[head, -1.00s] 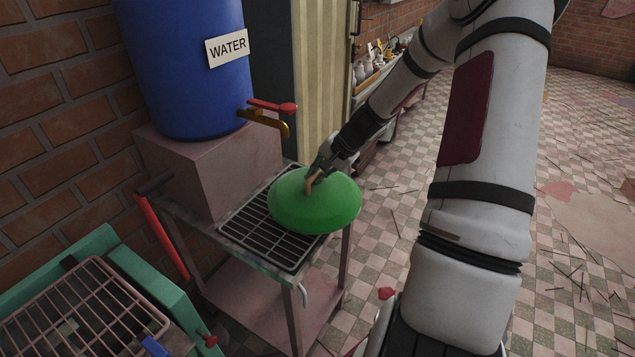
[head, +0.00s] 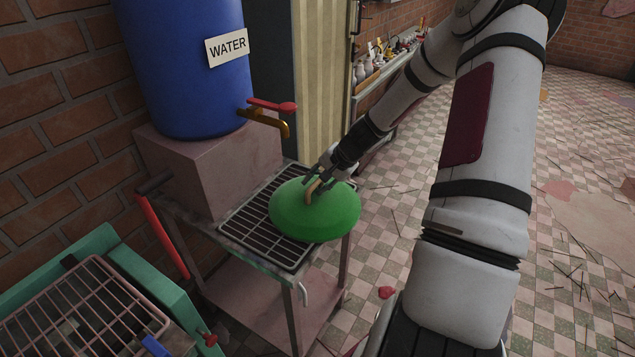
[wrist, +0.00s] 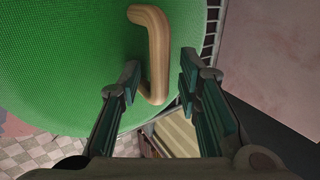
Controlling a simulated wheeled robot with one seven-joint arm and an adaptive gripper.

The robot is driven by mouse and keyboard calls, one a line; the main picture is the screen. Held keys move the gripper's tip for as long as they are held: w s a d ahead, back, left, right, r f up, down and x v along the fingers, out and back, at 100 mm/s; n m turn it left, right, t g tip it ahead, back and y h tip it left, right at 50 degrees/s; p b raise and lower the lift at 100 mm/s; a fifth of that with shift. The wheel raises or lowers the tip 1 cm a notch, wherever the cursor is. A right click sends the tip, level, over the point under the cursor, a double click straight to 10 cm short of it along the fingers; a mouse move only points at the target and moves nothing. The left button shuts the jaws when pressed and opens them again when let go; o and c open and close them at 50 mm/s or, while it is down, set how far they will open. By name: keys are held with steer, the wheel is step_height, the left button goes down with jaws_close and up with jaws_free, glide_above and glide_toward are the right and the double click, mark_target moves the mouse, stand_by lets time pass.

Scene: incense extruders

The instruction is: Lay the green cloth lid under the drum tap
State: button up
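The green cloth lid (head: 318,222) is a domed disc with a bent wooden handle (head: 313,191). It lies on the right part of the stand's grate (head: 262,228), below the tap and reaching over the stand's right edge. The drum tap (head: 270,118), brass with a red lever, sticks out above and slightly left of it. My gripper (head: 321,177) is at the handle. In the wrist view the fingers (wrist: 160,82) are spread, with the handle's end (wrist: 156,90) between them and a gap on each side. The lid also fills the wrist view's upper left (wrist: 60,70).
The blue water drum (head: 180,70) stands on a pinkish block (head: 210,175) at the stand's back. A green-framed rack (head: 110,245) is at lower left. A shelf with small items (head: 385,65) is behind my arm.

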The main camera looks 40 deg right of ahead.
steer(key=v, duration=1.2)
steer(key=s+a+r+n+g+h, duration=0.1)
steer(key=s+a+r+n, duration=0.25)
steer(key=a+r, duration=0.4)
steer(key=s+a+r+n+g, duration=0.2)
steer(key=a+r+n, duration=0.2)
steer(key=a, duration=0.6)
steer(key=s+a+r+n, duration=0.3)
steer(key=s+a, duration=0.2)
steer(key=s, duration=0.3)
steer(key=s+a+r+n+t+h, duration=0.1)
steer(key=s+a+r+n, duration=0.2)
steer(key=s, duration=0.5)
steer(key=shift+a+r+p, duration=0.45)
steer(key=shift+a+r, duration=0.4)
steer(key=shift+a, duration=0.05)
steer(key=shift+s+n, duration=0.15)
steer(key=shift+n, duration=0.1)
